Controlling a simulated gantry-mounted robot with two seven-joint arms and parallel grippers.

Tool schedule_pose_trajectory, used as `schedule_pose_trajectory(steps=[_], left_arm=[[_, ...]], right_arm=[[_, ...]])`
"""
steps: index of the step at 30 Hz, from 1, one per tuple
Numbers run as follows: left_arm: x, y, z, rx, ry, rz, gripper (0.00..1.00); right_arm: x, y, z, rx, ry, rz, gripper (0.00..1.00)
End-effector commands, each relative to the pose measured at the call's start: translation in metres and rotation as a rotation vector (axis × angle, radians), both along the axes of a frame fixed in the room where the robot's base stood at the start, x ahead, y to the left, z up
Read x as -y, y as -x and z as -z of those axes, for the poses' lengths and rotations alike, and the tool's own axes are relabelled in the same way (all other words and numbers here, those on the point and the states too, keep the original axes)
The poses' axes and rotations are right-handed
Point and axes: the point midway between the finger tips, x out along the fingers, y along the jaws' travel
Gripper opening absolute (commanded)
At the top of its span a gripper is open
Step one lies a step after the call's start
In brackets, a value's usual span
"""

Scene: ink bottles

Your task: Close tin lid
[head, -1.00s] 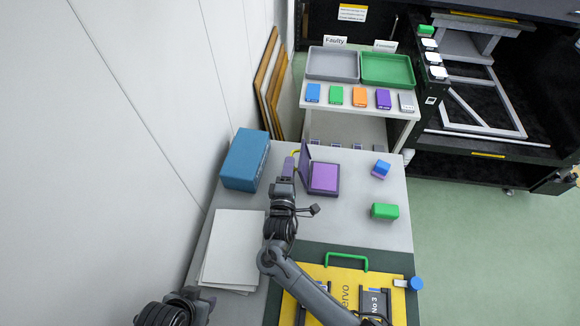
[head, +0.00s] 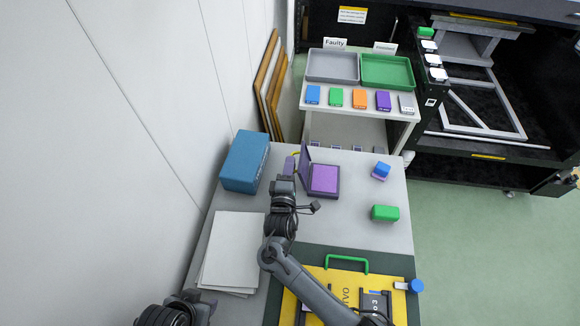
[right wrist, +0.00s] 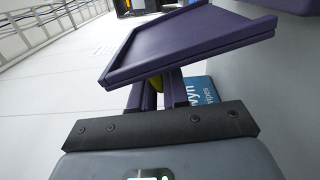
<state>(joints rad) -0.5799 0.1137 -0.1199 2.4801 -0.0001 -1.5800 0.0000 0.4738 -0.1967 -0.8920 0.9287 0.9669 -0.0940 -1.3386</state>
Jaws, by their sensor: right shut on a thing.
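The purple tin (head: 323,180) sits on the grey table with its lid (head: 304,159) standing open, roughly upright, on the tin's left side. My right gripper (head: 290,165) is just left of the lid, its purple fingers pointing away from me. In the right wrist view the fingers (right wrist: 160,94) are shut on a small yellow thing (right wrist: 157,82), mostly hidden. The purple lid (right wrist: 185,42) fills the top there, tilted, close beyond the fingertips; whether they touch it I cannot tell. A dark part of my left arm shows at the head view's bottom left; its gripper does not show.
A blue box (head: 245,162) stands left of my right gripper. White sheets (head: 231,252) lie nearer. A green block (head: 385,213) and a blue and purple block (head: 381,169) lie right of the tin. A yellow case (head: 398,305) with a green handle is in front.

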Motion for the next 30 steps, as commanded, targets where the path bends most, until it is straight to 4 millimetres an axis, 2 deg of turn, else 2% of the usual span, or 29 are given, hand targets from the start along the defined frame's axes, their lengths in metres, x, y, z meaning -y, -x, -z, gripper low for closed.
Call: schedule_pose_trajectory(steps=[1,10,14,24,30], left_arm=[[0.000,0.000,0.001,0.000,-0.002,0.002,0.47],[-0.003,0.000,-0.007,0.000,-0.011,0.008,0.47],[-0.003,0.000,-0.017,0.000,-0.012,0.008,0.47],[-0.002,0.000,-0.046,0.000,-0.007,0.005,0.47],[0.000,0.000,-0.056,0.000,0.001,-0.001,0.47]], right_arm=[[0.001,0.001,0.005,-0.008,0.002,0.001,0.00],[0.006,0.002,0.001,-0.005,-0.056,0.001,0.00],[0.011,0.003,-0.004,0.003,-0.128,0.002,0.00],[0.031,0.005,-0.014,0.004,-0.121,0.003,0.00],[0.041,0.006,-0.017,0.022,-0.250,0.003,0.00]])
